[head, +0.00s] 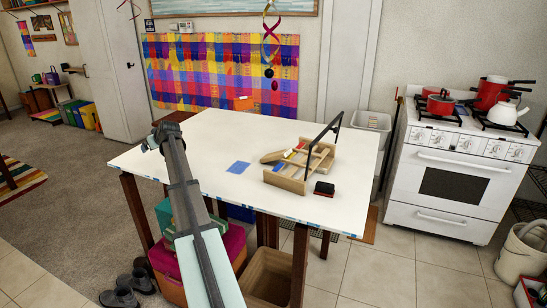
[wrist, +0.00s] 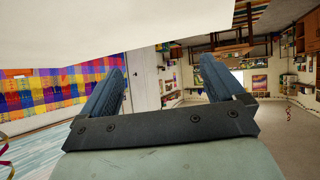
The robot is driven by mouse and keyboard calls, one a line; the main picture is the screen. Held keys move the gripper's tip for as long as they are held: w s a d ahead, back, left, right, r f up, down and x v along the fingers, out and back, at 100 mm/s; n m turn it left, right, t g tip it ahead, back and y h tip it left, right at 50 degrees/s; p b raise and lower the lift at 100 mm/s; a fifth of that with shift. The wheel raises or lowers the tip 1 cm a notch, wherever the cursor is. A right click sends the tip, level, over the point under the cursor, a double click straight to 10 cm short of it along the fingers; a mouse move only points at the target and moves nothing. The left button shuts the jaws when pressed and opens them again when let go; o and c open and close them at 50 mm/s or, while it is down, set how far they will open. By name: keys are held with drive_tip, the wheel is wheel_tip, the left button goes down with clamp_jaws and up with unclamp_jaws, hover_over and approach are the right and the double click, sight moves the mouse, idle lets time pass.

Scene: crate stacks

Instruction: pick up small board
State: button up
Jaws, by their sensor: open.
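A light wooden crate (head: 285,182) with a dark raised handle (head: 325,132) stands right of centre on the white table in the head view. Light wooden pieces and small coloured items lie in or against it. A flat wooden piece (head: 271,157) at its left may be the small board, but I cannot tell for certain. My gripper (head: 158,138) is over the table's left side, well apart from the crate. In the wrist view my gripper (wrist: 161,66) has its two fingers wide apart with nothing between them. The wrist view shows no board.
The white table (head: 210,133) is mostly clear between my arm and the crate. A blue square (head: 238,168) lies left of the crate, and a black and red block (head: 324,189) sits by its front right. A white stove (head: 459,163) stands to the right.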

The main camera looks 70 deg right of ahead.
drive_tip(key=s+d, duration=0.3)
drive_tip(key=s, duration=0.1)
drive_tip(key=s+d+g, duration=0.1)
drive_tip(key=s+d, duration=0.2)
drive_tip(key=s, duration=0.1)
drive_tip(key=s+d+f+g, duration=0.1)
drive_tip(key=s+d, duration=0.2)
drive_tip(key=shift+s+d+n, duration=0.1)
drive_tip(key=shift+s+n, duration=0.3)
drive_tip(key=shift+n+g+y, duration=0.3)
drive_tip(key=shift+g+y, duration=0.4)
drive_tip(key=shift+g, duration=0.2)
drive_tip(key=s+d, duration=0.2)
drive_tip(key=s, duration=0.2)
drive_tip(key=s+d, duration=0.2)
drive_tip(key=s, duration=0.2)
drive_tip(key=s+d, duration=0.2)
drive_tip(key=s, duration=0.2)
drive_tip(key=shift+f, duration=0.25)
drive_tip(key=n+g+y, duration=0.1)
drive_tip(key=g+y, duration=0.1)
approach(276, 153)
drive_tip(key=x, duration=0.5)
drive_tip(key=shift+w+f, duration=0.15)
drive_tip(key=shift+x, duration=2.5)
drive_tip(key=shift+a, duration=0.1)
drive_tip(key=c, duration=1.2)
wheel_tip(276, 153, up, 18)
